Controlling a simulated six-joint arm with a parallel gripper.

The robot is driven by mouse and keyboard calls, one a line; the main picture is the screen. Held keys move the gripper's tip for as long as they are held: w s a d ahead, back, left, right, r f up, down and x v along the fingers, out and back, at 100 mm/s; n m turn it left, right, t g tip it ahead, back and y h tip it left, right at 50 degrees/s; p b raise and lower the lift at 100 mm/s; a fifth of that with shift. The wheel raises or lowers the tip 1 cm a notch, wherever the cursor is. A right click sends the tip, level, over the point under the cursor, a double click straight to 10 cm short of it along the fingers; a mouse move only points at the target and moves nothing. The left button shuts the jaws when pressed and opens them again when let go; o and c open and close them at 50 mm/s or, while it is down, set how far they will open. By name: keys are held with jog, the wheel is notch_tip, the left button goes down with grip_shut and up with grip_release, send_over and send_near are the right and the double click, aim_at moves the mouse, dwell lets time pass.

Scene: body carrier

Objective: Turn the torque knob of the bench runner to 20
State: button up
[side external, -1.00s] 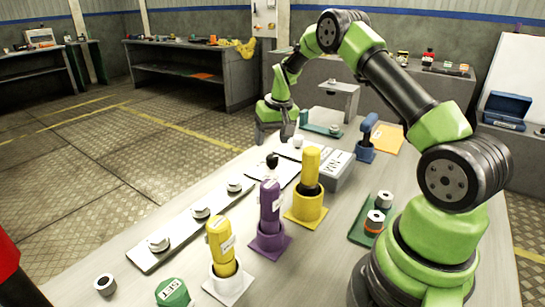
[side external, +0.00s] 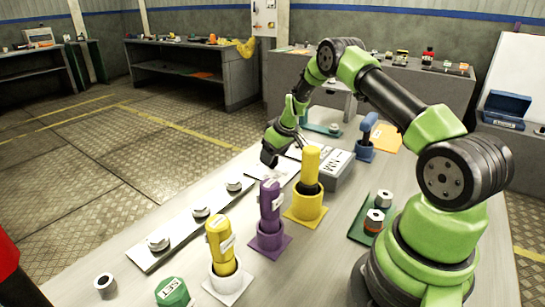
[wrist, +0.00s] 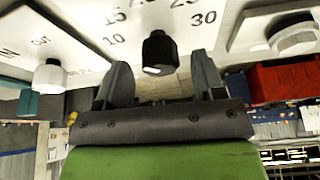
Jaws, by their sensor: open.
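The torque knob (wrist: 159,50) is a black cylinder with a white mark on its near end. It stands on a white panel (wrist: 75,28) with printed numbers; 10, 15 and 30 are readable, and others are partly hidden behind the knob. I cannot tell which number the knob points to. My gripper (wrist: 160,62) is open, with its fingers on either side of the knob in the wrist view; I see no clear contact. In the side view my gripper (side external: 268,160) is low over the panel (side external: 286,172) and hides the knob.
A white knob (wrist: 49,76) is left of the black one. A strip with several hex nuts (side external: 201,212) runs toward the front left. Yellow (side external: 309,172) and purple (side external: 269,207) handled tools stand in holders close by. A grey box (side external: 336,171) is behind the yellow tool.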

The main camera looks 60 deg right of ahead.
jog(key=shift+x, duration=0.8)
jog(key=c, duration=0.9)
jog(key=shift+a, duration=0.1)
jog(key=shift+m, duration=0.4)
jog(key=m+h, duration=0.1)
jog(key=m, duration=0.2)
jog(key=shift+h, duration=0.3)
jog(key=shift+m+g+h, duration=0.6)
jog(key=shift+m, duration=1.4)
